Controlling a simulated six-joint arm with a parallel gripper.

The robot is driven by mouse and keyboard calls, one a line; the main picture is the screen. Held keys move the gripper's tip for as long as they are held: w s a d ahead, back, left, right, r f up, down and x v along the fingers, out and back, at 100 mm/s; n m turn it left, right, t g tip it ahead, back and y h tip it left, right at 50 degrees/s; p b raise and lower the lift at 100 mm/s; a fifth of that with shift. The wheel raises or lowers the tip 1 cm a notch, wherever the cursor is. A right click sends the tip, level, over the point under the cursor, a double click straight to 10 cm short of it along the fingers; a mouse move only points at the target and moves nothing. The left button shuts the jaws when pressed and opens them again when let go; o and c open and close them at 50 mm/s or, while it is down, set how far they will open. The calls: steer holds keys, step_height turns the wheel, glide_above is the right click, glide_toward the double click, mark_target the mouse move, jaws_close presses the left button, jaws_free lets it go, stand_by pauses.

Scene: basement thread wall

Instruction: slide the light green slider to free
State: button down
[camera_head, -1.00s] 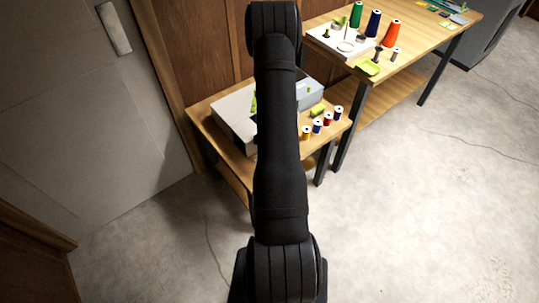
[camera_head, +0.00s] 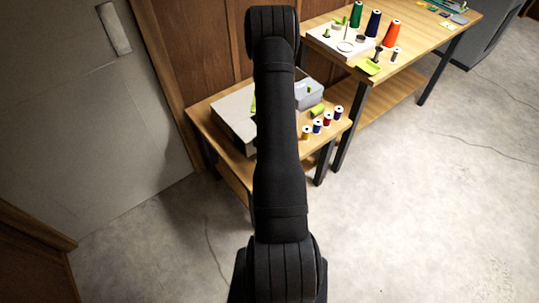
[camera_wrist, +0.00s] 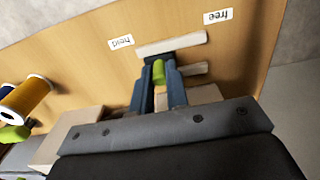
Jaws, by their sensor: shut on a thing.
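The light green slider (camera_wrist: 158,72) shows in the wrist view between the two blue fingers of my gripper (camera_wrist: 160,68), which is shut on it. It sits beside a pale rail (camera_wrist: 172,45), with a shorter pale strip (camera_wrist: 195,69) to the right. A white label reading "held" (camera_wrist: 121,41) is up and left of the slider, and a label reading "free" (camera_wrist: 217,16) is farther off to the upper right. The slider is nearer the "held" label. In the head view my arm hides the gripper and the slider.
In the wrist view, yellow and blue spools (camera_wrist: 26,97) lie at the left. In the head view, the low wooden table (camera_head: 201,107) carries a grey box (camera_head: 233,113) and small spools (camera_head: 317,126). A higher table (camera_head: 440,38) with large spools (camera_head: 392,33) stands behind, right.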

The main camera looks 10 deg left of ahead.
steer(key=shift+s+a, duration=1.25)
steer(key=c, duration=1.4)
jaws_free()
step_height(320, 180, up, 6)
steer(key=shift+r, duration=0.1)
step_height(320, 180, up, 4)
steer(key=shift+f, duration=0.1)
